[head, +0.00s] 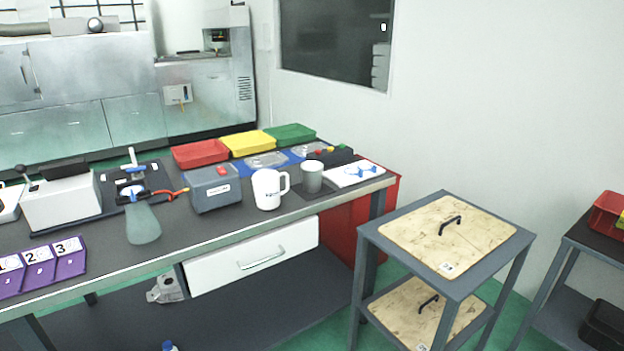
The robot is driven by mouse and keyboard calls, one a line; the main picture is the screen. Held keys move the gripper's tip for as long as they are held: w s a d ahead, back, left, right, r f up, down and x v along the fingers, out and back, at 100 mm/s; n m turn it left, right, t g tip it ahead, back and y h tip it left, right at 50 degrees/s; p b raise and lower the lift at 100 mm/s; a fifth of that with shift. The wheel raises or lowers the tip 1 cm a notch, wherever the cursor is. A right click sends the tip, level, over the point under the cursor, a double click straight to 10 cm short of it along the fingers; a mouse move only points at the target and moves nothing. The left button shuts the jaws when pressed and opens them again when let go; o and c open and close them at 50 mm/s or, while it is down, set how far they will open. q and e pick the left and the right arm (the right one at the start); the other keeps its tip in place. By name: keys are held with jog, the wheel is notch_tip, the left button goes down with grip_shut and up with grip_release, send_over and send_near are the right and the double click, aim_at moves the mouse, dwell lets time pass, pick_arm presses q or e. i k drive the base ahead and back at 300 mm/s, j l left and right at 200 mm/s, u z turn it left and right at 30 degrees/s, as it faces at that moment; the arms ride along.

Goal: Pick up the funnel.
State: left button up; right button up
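I cannot clearly make out a funnel in the head view. A pale green translucent vessel (143,224), narrow at the top and wide at the bottom, stands at the front of the bench on the left. A small blue piece (131,190) shows at or just behind its top; I cannot tell whether they touch or whether either is the funnel. Small blue items (366,170) also lie on a white sheet or tray at the bench's right end, too small to identify. Neither of my grippers is in view.
The grey bench (205,230) also bears a grey box (213,192) with a red hose, a white mug (267,190), a grey cup (312,177), purple numbered holders (38,262) and red, yellow and green trays (250,143). A two-shelf cart (490,262) stands to the right.

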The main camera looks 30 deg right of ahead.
aim_at(312, 177)
jog(key=i+l, duration=0.45)
jog(key=i+l+z, duration=0.4)
jog(key=i, duration=0.25)
jog(key=k+j, duration=0.05)
jog(key=j, duration=0.05)
